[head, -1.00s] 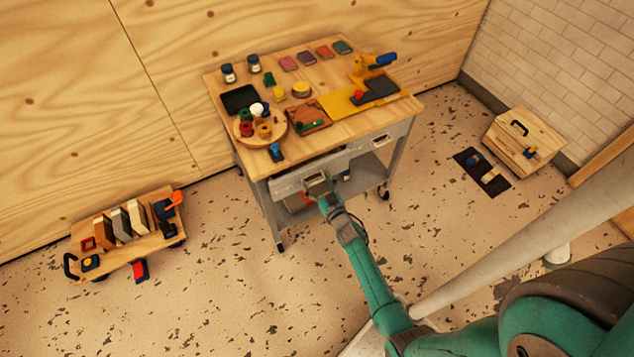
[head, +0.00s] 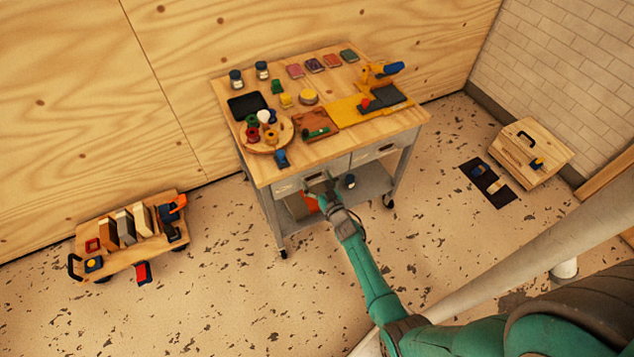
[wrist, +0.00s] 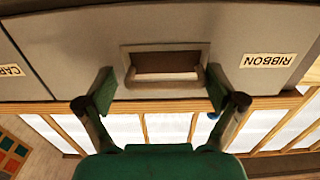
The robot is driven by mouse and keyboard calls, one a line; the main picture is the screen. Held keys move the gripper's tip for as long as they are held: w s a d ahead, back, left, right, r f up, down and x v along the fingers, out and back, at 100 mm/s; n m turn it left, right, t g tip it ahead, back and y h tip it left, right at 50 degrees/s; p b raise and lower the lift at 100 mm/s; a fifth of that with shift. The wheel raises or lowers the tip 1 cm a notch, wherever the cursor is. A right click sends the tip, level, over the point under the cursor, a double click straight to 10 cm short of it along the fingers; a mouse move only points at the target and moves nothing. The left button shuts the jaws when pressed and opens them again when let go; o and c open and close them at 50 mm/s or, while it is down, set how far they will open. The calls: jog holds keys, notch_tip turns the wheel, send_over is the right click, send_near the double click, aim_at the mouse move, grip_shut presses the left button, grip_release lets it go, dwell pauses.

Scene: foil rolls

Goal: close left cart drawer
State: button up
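The left cart drawer (head: 288,186) is a grey front under the wooden cart top, and it looks about flush with the cart frame in the head view. In the wrist view the drawer front (wrist: 75,45) fills the top, with an upside-down "RIBBON" label and a recessed handle (wrist: 165,58). My gripper (head: 320,184) is at the drawer front. In the wrist view its green fingers (wrist: 160,88) are spread on either side of the handle, not closed on it. Whether they touch the front I cannot tell.
The right drawer (head: 380,148) sits beside it. The cart top (head: 340,140) holds foil rolls, jars, pads and a yellow tool. A low wooden trolley (head: 125,259) stands at the left, and a wooden box (head: 530,150) and dark mat are at the right. The floor in front is clear.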

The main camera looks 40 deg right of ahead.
jog(key=shift+s+a+f, duration=0.1)
jog(key=v, duration=1.2)
jog(key=shift+a, duration=0.1)
dwell(0.4)
jog(key=s+a+r+n+y, duration=0.1)
jog(key=s+a+r, duration=0.3)
jog(key=s+a, duration=0.45)
jog(key=s+a+r+y, duration=0.1)
jog(key=s+a+r, duration=0.3)
jog(key=s+a, duration=0.5)
jog(key=s+a+r+n+g+y, duration=0.2)
jog(key=s+a+r+y, duration=0.1)
jog(key=s+r, duration=1.2)
notch_tip(320, 180, up, 4)
jog(key=shift+a+f+g, duration=0.25)
jog(key=shift+a+g, duration=0.05)
jog(key=shift+a, duration=0.35)
